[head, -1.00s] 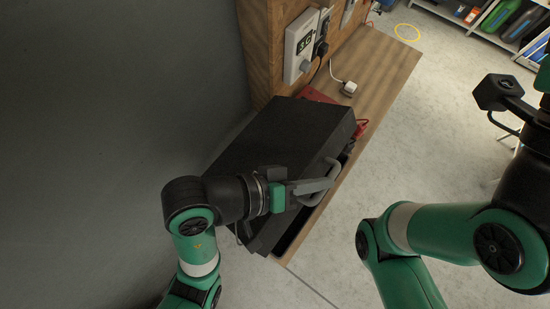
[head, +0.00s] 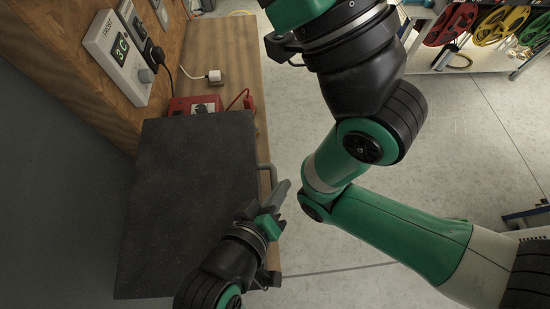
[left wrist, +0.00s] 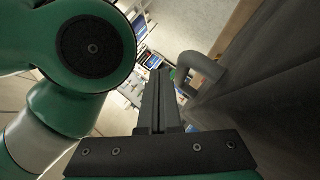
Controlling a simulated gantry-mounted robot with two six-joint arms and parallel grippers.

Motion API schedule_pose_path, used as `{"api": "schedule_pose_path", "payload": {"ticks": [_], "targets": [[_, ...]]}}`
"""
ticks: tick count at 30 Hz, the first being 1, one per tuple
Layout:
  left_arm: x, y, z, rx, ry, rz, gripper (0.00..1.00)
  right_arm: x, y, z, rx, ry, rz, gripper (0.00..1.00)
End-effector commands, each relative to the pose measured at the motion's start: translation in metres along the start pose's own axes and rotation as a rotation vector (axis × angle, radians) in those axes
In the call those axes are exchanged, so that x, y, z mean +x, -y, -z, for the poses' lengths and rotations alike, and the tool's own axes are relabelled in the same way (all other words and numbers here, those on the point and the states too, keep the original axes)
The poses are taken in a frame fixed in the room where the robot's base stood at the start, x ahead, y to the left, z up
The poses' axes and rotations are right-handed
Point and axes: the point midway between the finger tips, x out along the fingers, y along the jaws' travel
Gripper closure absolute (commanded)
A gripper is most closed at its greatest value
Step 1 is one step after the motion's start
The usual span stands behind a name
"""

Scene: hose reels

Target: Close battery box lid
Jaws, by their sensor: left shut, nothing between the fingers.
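The black battery box lid (head: 195,190) lies broad and flat in the head view, on top of the box on the wooden bench. From above I cannot tell whether any gap is left under it. A grey bar handle (head: 266,170) sticks out at its right edge; it also shows in the left wrist view (left wrist: 207,68). My left gripper (head: 284,190) is shut and empty, its fingertips just outside the lid's right edge, close to the handle. In the left wrist view the closed fingers (left wrist: 158,85) are left of the handle, apparently apart from it. My right gripper's fingers are out of view.
A red device (head: 193,105) with a red clamp (head: 245,100) and a white plug (head: 215,77) sit on the bench (head: 225,45) behind the box. A wall panel (head: 117,55) is at left. My right arm fills the upper middle. Shelving with reels (head: 470,45) stands back right.

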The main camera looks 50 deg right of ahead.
Motion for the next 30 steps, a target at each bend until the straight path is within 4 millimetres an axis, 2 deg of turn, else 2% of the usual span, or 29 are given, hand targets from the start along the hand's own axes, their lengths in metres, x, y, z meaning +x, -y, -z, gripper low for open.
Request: {"api": "schedule_pose_path", "payload": {"ticks": [11, 15, 17, 27, 30], "targets": [[0.003, 0.004, -0.004, -0.005, 0.012, 0.009, 1.0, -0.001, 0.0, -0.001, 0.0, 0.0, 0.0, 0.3], [-0.003, 0.004, -0.003, -0.006, 0.011, 0.009, 1.0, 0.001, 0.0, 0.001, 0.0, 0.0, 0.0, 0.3], [-0.012, 0.004, -0.003, -0.006, 0.01, 0.009, 1.0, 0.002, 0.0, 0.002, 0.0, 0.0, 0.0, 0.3], [-0.091, 0.001, 0.001, 0.001, -0.002, 0.007, 1.0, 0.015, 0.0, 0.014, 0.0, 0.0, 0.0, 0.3], [-0.106, 0.001, 0.002, 0.0, -0.001, 0.004, 1.0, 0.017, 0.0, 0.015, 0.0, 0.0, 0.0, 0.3]]}}
